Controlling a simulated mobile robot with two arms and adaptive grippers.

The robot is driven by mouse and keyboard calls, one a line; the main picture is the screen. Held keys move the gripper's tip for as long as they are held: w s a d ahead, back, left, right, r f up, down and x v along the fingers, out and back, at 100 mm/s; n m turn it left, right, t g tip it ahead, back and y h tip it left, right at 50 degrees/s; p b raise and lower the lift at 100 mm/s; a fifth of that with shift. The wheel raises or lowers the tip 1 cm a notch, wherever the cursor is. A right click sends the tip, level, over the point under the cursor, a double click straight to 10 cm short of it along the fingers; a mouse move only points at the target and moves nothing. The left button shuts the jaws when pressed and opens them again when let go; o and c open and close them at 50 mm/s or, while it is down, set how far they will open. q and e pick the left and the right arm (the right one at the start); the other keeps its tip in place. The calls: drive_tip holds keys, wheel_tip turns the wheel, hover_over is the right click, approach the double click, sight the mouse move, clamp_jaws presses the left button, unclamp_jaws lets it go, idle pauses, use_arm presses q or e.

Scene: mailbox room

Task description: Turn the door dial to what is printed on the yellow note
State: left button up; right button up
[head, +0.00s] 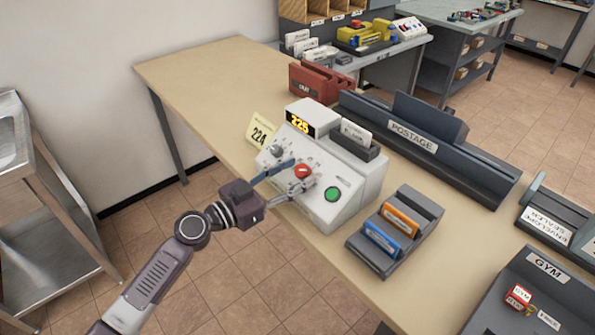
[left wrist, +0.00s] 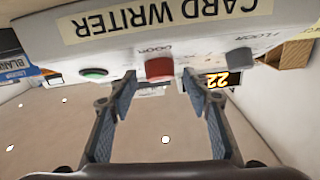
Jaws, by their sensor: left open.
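The yellow note (head: 261,132) stands at the left of the white card writer (head: 343,180) and reads 224. The writer's lit display (head: 300,123) reads 225. The red door dial (head: 303,170) is on the sloped front, under a label DOOR in the left wrist view (left wrist: 159,69). My left gripper (head: 291,178) is open at the door dial. In the left wrist view its fingertips (left wrist: 159,82) are on either side of the dial, with gaps showing. My right gripper is not in view.
A grey floor dial (head: 277,150) and a green button (head: 333,194) flank the door dial. A card holder (head: 395,232) with blue and orange cards stands right of the writer. A red OUT tray (head: 320,82) and POSTAGE rack (head: 430,135) are behind. The table's left end is clear.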

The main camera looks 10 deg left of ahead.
use_arm(q)
drive_tip(key=shift+c, duration=3)
drive_tip(key=c, duration=0.5)
drive_tip(key=shift+c, duration=0.3)
drive_tip(key=shift+s+r+n+y+p, duration=0.1)
drive_tip(key=shift+r+n+y+p, duration=0.2)
drive_tip(key=shift+p, duration=0.35)
drive_tip(key=n+t+y+p, duration=0.1)
drive_tip(key=n+y+p, duration=0.1)
drive_tip(key=p, duration=0.2)
drive_tip(key=n+t+y+p, duration=0.1)
drive_tip(key=n+y+p, duration=0.1)
drive_tip(key=p, duration=0.3)
drive_tip(key=d+n+y+p, duration=0.1)
drive_tip(key=n+y+p, duration=0.2)
drive_tip(key=n+p, duration=0.1)
drive_tip(key=shift+s+r+t+p, duration=0.2)
drive_tip(key=shift+t+p, duration=0.2)
drive_tip(key=shift+p, duration=0.15)
drive_tip(key=shift+w+f+n+y+p, duration=0.1)
drive_tip(key=shift+n+y+p, duration=0.5)
drive_tip(key=shift+n+p, duration=0.1)
drive_tip(key=shift+f+n+y+p, duration=0.15)
drive_tip(key=shift+n+y+p, duration=0.25)
drive_tip(key=shift+p, duration=0.05)
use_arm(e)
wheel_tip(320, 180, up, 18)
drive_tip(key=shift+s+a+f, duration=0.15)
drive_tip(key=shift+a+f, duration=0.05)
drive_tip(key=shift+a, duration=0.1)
